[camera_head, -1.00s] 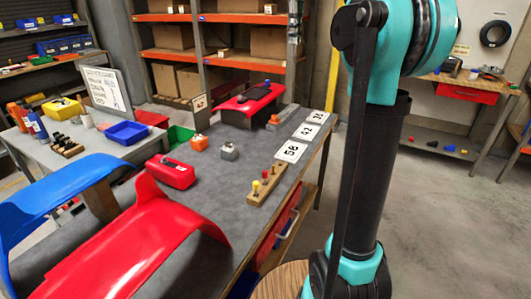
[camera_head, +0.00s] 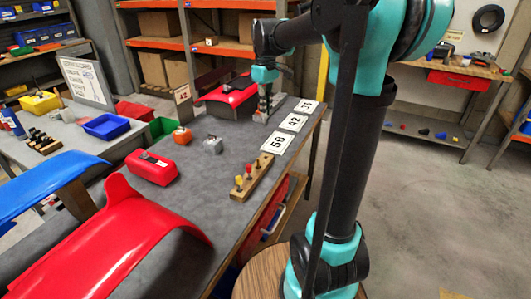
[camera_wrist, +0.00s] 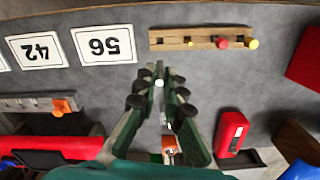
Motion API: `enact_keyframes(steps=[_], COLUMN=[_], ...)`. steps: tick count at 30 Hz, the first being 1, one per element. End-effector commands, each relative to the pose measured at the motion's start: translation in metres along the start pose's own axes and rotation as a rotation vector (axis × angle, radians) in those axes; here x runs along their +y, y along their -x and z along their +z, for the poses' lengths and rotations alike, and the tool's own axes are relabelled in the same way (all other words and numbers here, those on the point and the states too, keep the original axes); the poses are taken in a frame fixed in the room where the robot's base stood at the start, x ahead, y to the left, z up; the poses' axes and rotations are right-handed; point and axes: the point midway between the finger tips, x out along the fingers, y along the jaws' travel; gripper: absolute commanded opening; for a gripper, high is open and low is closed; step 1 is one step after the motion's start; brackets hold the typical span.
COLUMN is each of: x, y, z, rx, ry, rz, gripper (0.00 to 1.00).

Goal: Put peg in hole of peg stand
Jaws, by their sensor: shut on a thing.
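My gripper (camera_head: 264,100) reaches down over the far right part of the grey bench. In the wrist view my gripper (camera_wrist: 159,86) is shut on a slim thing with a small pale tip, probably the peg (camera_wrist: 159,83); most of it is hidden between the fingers. The wooden peg stand (camera_head: 247,186) lies on the bench's near side, with yellow and red pegs upright in it. In the wrist view the peg stand (camera_wrist: 180,40) is at the top, apart from my fingertips.
Number cards 56 (camera_head: 276,143) and 42 (camera_head: 293,122) lie along the bench's right edge. A red curved panel (camera_head: 120,235) covers the near left.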

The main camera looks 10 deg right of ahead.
Motion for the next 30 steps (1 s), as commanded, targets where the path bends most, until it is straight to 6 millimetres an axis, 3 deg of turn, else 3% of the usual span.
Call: enact_keyframes(steps=[12,30], x=[0.001,0.0], y=[-0.1,-0.162], z=[-0.001,-0.001], rx=[0.0,0.0], ry=[0.001,0.001], rz=[0.0,0.0], gripper=[0.0,0.0])
